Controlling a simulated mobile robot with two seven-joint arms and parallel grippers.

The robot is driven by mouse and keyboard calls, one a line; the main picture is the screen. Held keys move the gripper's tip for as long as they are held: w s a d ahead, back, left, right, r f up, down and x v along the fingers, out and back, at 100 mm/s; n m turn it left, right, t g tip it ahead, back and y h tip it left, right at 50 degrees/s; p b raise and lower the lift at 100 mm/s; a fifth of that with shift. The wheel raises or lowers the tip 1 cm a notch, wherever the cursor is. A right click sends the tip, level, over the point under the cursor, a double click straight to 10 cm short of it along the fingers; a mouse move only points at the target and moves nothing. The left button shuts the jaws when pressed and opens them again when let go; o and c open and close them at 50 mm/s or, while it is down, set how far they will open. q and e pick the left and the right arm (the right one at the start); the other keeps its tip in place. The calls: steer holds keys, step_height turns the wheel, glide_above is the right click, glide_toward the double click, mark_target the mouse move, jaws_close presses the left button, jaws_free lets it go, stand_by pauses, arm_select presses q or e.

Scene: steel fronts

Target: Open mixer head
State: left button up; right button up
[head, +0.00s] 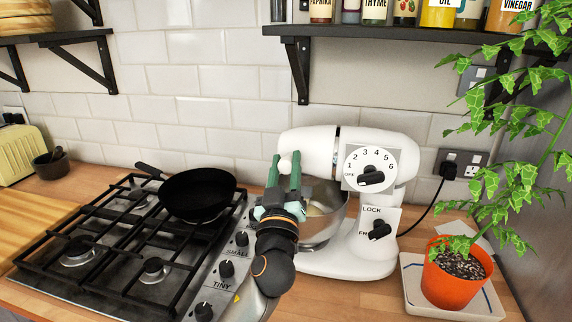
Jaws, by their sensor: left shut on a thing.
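The white stand mixer (338,262) stands on the wooden counter right of the hob. Its mixer head (309,146) looks roughly level over the steel bowl (326,228). A speed dial marked OFF to 6 (371,178) is on the head's side. A lock knob (379,230) is on the stand. My left gripper (285,172) is at the front end of the head, with its green fingers pointing up. It is shut on the front of the head, around a small white rounded part. The gripper and wrist hide part of the bowl. My right gripper is out of view.
A gas hob (117,287) with a black pan (198,195) lies left of the mixer. An orange plant pot (455,276) stands on a tray at the right, its leaves reaching up. A dark shelf (407,35) with jars hangs above the mixer. A power cord runs to the wall socket.

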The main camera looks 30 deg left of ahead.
arm_select(q)
jaws_close()
steer(key=shift+r, duration=0.2)
stand_by(0.7)
